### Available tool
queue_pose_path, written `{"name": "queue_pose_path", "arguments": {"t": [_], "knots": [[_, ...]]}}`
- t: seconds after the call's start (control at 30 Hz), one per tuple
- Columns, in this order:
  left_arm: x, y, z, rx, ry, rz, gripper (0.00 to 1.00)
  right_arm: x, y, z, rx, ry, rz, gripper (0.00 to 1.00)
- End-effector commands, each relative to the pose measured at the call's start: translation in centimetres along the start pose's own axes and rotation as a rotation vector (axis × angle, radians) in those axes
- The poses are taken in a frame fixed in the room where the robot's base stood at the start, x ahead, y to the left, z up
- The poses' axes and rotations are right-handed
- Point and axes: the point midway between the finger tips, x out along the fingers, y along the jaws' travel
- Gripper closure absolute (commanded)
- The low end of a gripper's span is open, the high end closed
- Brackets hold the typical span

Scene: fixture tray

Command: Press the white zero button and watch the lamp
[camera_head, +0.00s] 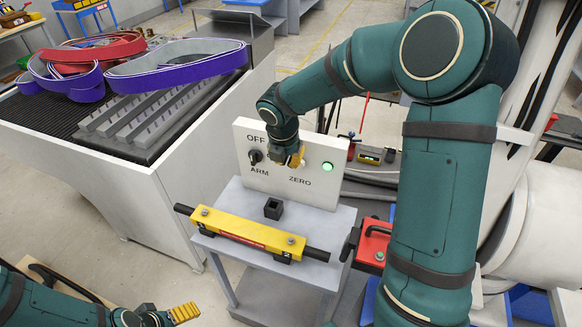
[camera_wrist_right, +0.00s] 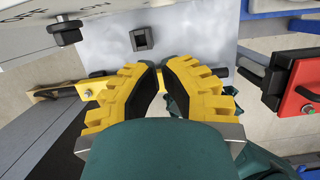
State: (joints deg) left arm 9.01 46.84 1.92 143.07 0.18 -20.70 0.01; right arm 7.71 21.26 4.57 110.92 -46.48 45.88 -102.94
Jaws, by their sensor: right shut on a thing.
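A white panel (camera_head: 262,181) stands upright at the back of a small grey stand. It carries a black knob (camera_head: 255,156) between the words OFF and ARM, the word ZERO, and a round lamp (camera_head: 327,166) glowing green. My right gripper (camera_head: 298,159) is in front of the panel, just above the word ZERO, and hides the white button. In the wrist view its yellow fingers (camera_wrist_right: 159,67) are close together at the tips; what they hold does not show. The knob also shows there (camera_wrist_right: 66,33). My left gripper (camera_head: 185,313) is low at the left, away from the panel.
A yellow bar (camera_head: 246,232) with black ends lies across the stand's front. A small black square block (camera_head: 273,208) sits behind it. A red box (camera_head: 374,244) is at the right. A white bench (camera_head: 110,170) with purple and red straps is at the left.

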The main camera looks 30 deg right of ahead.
Motion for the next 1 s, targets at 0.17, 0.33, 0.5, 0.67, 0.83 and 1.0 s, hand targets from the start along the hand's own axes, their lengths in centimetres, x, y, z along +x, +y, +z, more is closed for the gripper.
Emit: {"name": "queue_pose_path", "arguments": {"t": [0.17, 0.33, 0.5, 0.67, 0.83, 1.0], "knots": [[-0.2, 0.1, 0.0, 0.000, -0.001, 0.000, 0.17, -2.2, 0.0, 0.0, 0.000, -0.001, 0.002, 1.00], [-0.2, 0.1, 0.0, 0.000, -0.001, 0.000, 0.17, -2.8, 0.0, 0.0, 0.000, 0.001, 0.001, 1.00], [-0.2, 0.1, 0.0, 0.000, -0.001, 0.000, 0.17, -2.8, 0.0, -0.1, 0.000, 0.001, 0.001, 1.00], [-0.2, 0.1, 0.0, 0.000, -0.001, 0.000, 0.17, -2.8, 0.0, -0.1, 0.000, 0.001, 0.001, 1.00], [-0.2, 0.1, 0.0, 0.000, -0.001, 0.000, 0.17, -2.7, 0.0, -0.1, 0.003, 0.003, 0.001, 1.00], [-0.2, 0.1, 0.0, 0.000, -0.001, 0.000, 0.17, 0.4, 0.6, -2.8, 0.130, 0.084, 0.021, 1.00]]}}
